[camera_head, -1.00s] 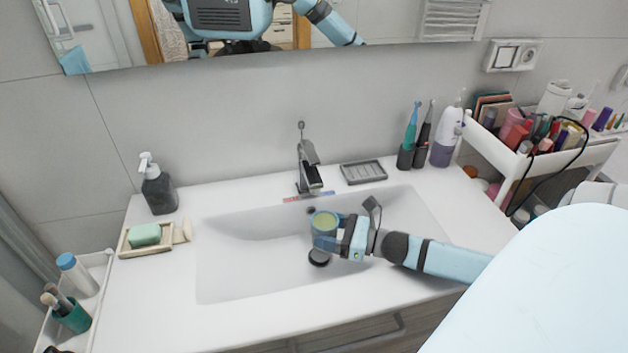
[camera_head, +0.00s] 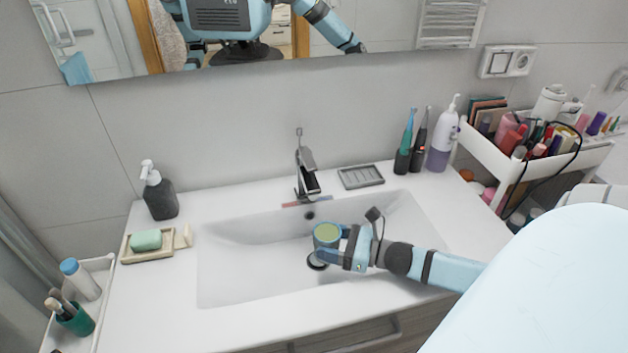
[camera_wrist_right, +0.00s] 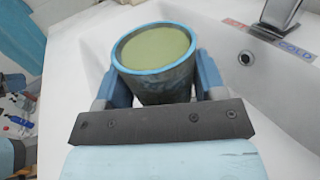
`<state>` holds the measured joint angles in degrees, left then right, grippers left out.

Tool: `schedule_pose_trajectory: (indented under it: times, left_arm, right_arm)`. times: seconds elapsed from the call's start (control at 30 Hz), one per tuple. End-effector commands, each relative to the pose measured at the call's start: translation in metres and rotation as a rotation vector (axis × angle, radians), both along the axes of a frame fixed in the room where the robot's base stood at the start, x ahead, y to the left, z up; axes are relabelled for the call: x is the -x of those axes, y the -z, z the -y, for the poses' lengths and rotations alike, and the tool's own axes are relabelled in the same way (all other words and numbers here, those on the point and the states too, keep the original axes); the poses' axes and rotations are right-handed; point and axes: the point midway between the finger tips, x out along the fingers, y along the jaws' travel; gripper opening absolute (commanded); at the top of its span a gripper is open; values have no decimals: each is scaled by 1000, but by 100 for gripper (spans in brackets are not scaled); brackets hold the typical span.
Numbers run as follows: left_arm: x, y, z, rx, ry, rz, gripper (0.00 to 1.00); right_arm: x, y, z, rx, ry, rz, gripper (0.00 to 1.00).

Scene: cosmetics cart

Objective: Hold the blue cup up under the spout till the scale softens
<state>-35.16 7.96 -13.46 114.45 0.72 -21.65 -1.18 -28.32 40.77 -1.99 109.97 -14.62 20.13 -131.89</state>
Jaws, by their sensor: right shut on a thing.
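The blue cup (camera_head: 327,236) is held upright over the sink basin (camera_head: 250,262), with its open mouth facing up. My right gripper (camera_head: 330,246) is shut on it from the right side. In the right wrist view the cup (camera_wrist_right: 155,75) sits between both fingers, has a light blue rim and holds a dull yellow-green content. The tap spout (camera_head: 309,170) is behind and a little left of the cup, not directly above it. The spout's end also shows in the right wrist view (camera_wrist_right: 282,12). My left gripper does not show, apart from the mirror's reflection.
A soap dispenser (camera_head: 159,195) and a soap dish (camera_head: 137,257) stand left of the basin. A grey tray (camera_head: 361,177), electric toothbrushes (camera_head: 404,150) and a purple bottle (camera_head: 441,145) stand at the back right. A cosmetics cart (camera_head: 500,165) is on the right.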

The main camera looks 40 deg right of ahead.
Motion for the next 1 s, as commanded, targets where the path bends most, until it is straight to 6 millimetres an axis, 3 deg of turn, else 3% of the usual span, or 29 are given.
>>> schedule_pose_trajectory:
  times: [1.0]
  left_arm:
    - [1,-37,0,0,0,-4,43]
  right_arm:
    - [24,-42,-14,1,-1,8,34]
